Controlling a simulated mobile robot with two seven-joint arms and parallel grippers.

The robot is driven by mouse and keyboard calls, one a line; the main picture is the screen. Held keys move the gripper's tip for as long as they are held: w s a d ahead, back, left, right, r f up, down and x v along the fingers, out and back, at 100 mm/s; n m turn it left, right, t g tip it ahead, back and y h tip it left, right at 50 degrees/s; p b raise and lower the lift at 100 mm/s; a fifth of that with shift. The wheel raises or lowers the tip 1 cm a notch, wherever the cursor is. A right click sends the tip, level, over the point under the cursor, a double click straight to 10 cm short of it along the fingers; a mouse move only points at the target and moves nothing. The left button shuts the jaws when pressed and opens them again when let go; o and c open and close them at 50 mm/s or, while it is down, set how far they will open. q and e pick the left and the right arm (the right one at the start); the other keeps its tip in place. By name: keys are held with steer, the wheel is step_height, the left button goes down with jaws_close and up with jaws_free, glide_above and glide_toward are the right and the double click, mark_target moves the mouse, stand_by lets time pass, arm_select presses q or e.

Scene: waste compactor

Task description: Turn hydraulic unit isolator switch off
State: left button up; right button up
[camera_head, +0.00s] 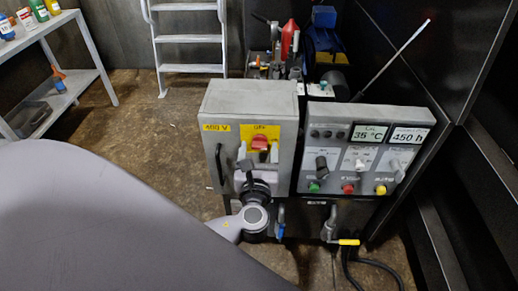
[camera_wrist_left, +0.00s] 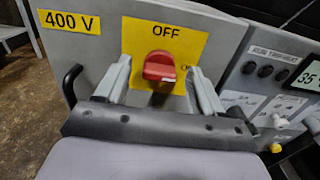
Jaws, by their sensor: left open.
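The isolator switch is a red rotary knob (camera_head: 260,142) on a yellow plate on the front of a grey cabinet. In the left wrist view the knob (camera_wrist_left: 159,67) has its grip lying roughly sideways; "OFF" is printed above it and what looks like "ON" to its right. My left gripper (camera_head: 258,156) is in front of the cabinet, just below the knob. Its fingers are open and empty, one on each side of the knob in the left wrist view; whether they touch it I cannot tell. My right gripper is out of view.
A control panel (camera_head: 362,155) with displays, knobs and coloured buttons stands right of the grey cabinet (camera_head: 228,108). A black handle (camera_head: 219,167) sticks out at the cabinet's left. A ladder and shelf stand behind, with open floor to the left.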

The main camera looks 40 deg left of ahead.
arm_select(q)
steer(key=shift+w+a, duration=0.3)
steer(key=shift+w, duration=0.25)
steer(key=shift+c, duration=0.3)
steer(key=c, duration=1)
